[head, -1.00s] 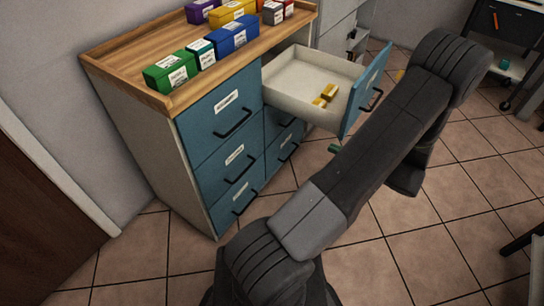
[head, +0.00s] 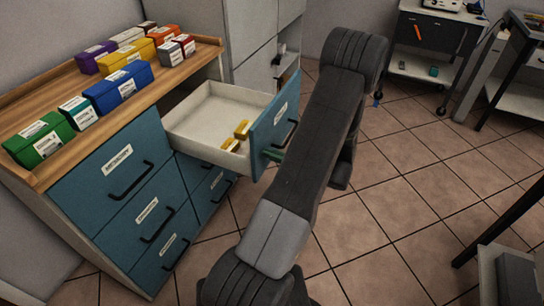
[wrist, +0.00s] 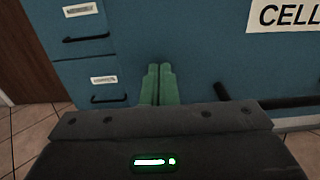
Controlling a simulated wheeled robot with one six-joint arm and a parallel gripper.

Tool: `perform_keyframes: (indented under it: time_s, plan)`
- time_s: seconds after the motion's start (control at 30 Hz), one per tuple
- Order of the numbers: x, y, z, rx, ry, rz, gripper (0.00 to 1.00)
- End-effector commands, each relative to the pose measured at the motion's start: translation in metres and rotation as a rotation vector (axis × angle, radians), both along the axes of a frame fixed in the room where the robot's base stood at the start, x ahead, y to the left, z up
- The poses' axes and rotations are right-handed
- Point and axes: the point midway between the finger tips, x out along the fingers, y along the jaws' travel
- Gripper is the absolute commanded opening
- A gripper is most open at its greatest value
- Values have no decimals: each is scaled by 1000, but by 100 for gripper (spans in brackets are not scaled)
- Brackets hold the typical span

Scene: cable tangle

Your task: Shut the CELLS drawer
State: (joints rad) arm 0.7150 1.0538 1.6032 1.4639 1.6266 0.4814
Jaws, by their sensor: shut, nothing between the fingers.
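The CELLS drawer is pulled well out at the cabinet's upper right, with its blue front (head: 262,130) facing right in the head view. Its pale tray (head: 205,105) holds a few small yellow blocks (head: 236,136). In the wrist view its front (wrist: 200,55) fills much of the picture, with a label reading "CELL" (wrist: 285,15), cut off at the edge, and a dark handle (wrist: 275,102). My gripper (wrist: 159,70) is shut and empty, its green fingers pointing at the drawer front, left of the handle. Its green tips (head: 272,154) show low beside the front in the head view. I cannot tell whether they touch it.
The other drawers (head: 115,170) of the cabinet are shut. Several labelled coloured boxes stand on its wooden top (head: 195,60). A grey cabinet (head: 262,40) stands behind. A small cart (head: 430,45) is at the back right. The tiled floor (head: 390,190) right of my arm is clear.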

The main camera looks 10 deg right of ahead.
Motion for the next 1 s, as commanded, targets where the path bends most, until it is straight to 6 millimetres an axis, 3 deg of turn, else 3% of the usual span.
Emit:
perform_keyframes:
  time_s: [0.27, 0.47, 1.0]
  plan:
    - [3, 5, 0, 0, 0, 2, 0]
    - [18, 28, 0, 0, 0, 5, 0]
    - [98, 148, -1, 0, -1, 7, 0]
